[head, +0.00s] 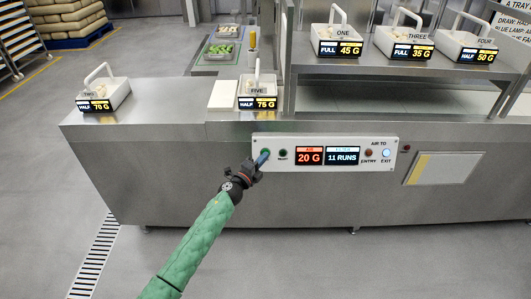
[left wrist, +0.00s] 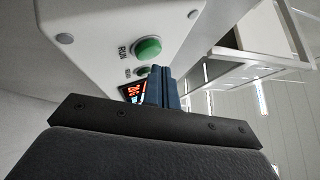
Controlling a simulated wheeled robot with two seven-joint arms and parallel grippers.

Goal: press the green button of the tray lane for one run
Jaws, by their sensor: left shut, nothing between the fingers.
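The green RUN button (left wrist: 147,48) sits on a white control panel (head: 330,141) on the front of the steel counter. In the head view the button (head: 265,152) is partly covered by my fingertips. My left gripper (head: 262,160) is shut and empty, its blue fingers pointing at the panel. In the left wrist view the fingertips (left wrist: 160,76) lie just below and right of the RUN button; I cannot tell whether they touch the panel. A second, smaller green button (left wrist: 143,71) sits beside RUN. My right gripper is not in view.
The panel displays read 20 G (head: 309,156) and 11 RUNS (head: 342,156). Beside them are a dark red ENTRY lamp (head: 368,153) and a lit EXIT lamp (head: 386,153). Handled white trays with weight labels stand on the counter and shelf. The floor before the counter is clear.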

